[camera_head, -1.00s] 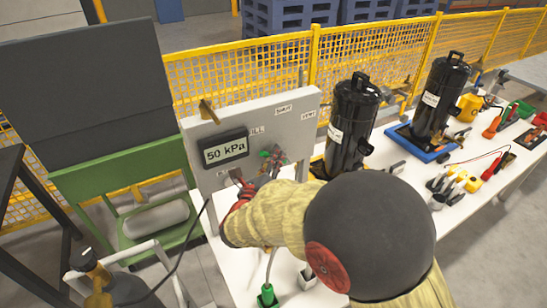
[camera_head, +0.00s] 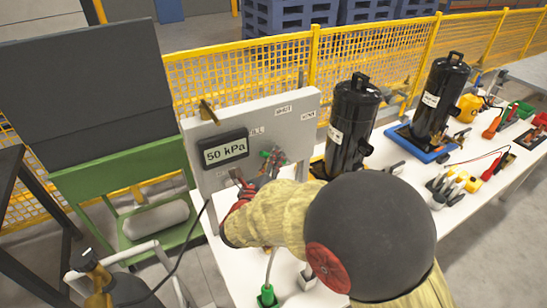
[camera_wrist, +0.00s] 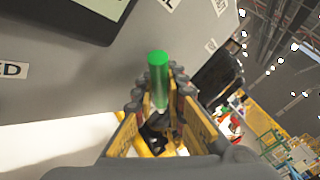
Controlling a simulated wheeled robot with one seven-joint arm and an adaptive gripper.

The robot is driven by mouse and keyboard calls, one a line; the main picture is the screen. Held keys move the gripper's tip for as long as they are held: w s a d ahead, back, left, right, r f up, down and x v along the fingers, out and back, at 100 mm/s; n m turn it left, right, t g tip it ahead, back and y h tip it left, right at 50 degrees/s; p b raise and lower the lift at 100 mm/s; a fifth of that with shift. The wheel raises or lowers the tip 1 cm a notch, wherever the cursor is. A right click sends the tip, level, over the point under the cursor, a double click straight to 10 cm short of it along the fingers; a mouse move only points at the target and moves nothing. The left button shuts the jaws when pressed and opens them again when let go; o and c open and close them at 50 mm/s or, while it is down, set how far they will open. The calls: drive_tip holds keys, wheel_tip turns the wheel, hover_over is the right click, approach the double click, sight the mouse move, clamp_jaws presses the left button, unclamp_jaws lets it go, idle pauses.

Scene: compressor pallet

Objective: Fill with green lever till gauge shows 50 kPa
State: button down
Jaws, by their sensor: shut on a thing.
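The gauge display (camera_head: 223,151) on the upright grey panel (camera_head: 253,114) reads 50 kPa. The green lever (camera_wrist: 158,72) stands up between my gripper's fingers in the wrist view. My gripper (camera_wrist: 160,95) is shut on it, with the lever's rounded top sticking out past the fingertips. In the head view my gripper is small and partly hidden behind my own arm, in front of the panel and just below and right of the display. Green and reddish fittings (camera_head: 275,160) show there, but their exact position is hard to tell.
Two black cylinders (camera_head: 353,125) (camera_head: 440,95) stand right of the panel, the farther on a blue base. Tools and fittings lie farther right on the white table (camera_head: 405,172). A yellow mesh fence (camera_head: 365,55) runs behind. A green stand (camera_head: 120,180) is at left.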

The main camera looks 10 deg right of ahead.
drive_tip(key=shift+w+d+r+m+g+y+p, duration=0.1)
drive_tip(key=shift+d+r+m+g+y+p, duration=0.2)
drive_tip(key=shift+p, duration=0.65)
drive_tip(key=shift+d+r+m+g+y+p, duration=0.1)
drive_tip(key=shift+r+m+g+y+p, duration=0.2)
drive_tip(key=shift+p, duration=0.6)
drive_tip(key=p, duration=0.1)
drive_tip(key=d+r+m+g+p, duration=0.1)
drive_tip(key=p, duration=0.1)
drive_tip(key=shift+w+d+y, duration=0.15)
drive_tip(key=shift+w+y, duration=0.1)
drive_tip(key=shift+y, duration=0.05)
drive_tip(key=shift+w+d+r+m+g+y+p, duration=0.1)
drive_tip(key=shift+w+d+m+g+y+p, duration=0.1)
drive_tip(key=shift+d+m+g+y+p, duration=0.3)
drive_tip(key=shift+w+d+r+m+g+y+p, duration=0.1)
drive_tip(key=shift+w+d+m+g+y+p, duration=0.1)
drive_tip(key=shift+d+m+g+y+p, duration=0.3)
drive_tip(key=shift+w+d+m+g+y, duration=0.25)
drive_tip(key=shift+d+m+g+y, duration=0.25)
drive_tip(key=shift+m+g+y, duration=0.15)
drive_tip(key=shift+f+p, duration=0.1)
drive_tip(key=shift+p, duration=0.2)
drive_tip(key=c, duration=2.1)
unclamp_jaws()
